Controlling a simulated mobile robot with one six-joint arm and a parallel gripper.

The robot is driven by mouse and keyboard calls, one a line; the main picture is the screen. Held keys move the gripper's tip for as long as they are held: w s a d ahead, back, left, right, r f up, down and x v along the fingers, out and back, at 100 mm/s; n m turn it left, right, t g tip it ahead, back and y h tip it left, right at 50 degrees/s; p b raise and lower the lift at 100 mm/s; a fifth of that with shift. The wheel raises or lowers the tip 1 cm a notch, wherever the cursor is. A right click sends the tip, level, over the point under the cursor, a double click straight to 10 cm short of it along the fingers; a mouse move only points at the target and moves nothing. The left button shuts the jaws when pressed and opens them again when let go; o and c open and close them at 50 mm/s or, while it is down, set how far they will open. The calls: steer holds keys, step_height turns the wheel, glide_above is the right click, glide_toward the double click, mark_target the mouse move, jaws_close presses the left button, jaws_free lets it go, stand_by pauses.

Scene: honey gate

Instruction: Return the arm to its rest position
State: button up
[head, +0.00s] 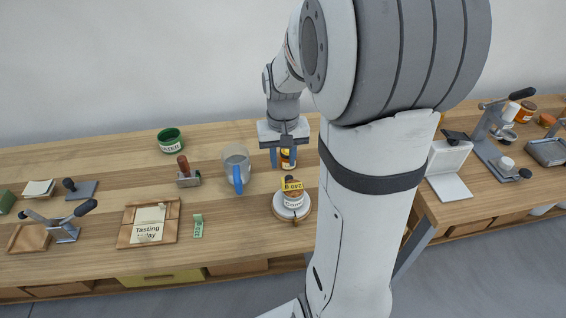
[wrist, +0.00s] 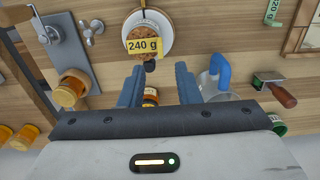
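My gripper (head: 283,158) hangs over the middle of the wooden table, with its blue fingers pointing down. In the wrist view its fingers (wrist: 158,85) are apart, so it is open. A small amber jar (head: 288,159) shows by the fingers in the head view. In the wrist view the jar (wrist: 151,98) shows in the gap between the fingers, nearer the left one, with free space on the right. My arm is bent and reaches out over the table.
A round scale (head: 291,211) bears a jar tagged "240 g" (head: 292,186). A grey jug with a blue handle (head: 237,165) stands left of the gripper.

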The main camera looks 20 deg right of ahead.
stand_by(0.4)
steer(key=s+a+r+n+t, duration=0.1)
steer(key=s+a+r, duration=0.2)
steer(key=s, duration=0.3)
steer(key=s+a+r+n+t, duration=0.2)
steer(key=s+a+r, duration=0.1)
steer(key=s+a, duration=0.2)
steer(key=shift+s+a+r, duration=0.15)
steer(key=shift+s+a, duration=0.25)
steer(key=shift+s, duration=0.65)
steer(key=shift+c, duration=0.4)
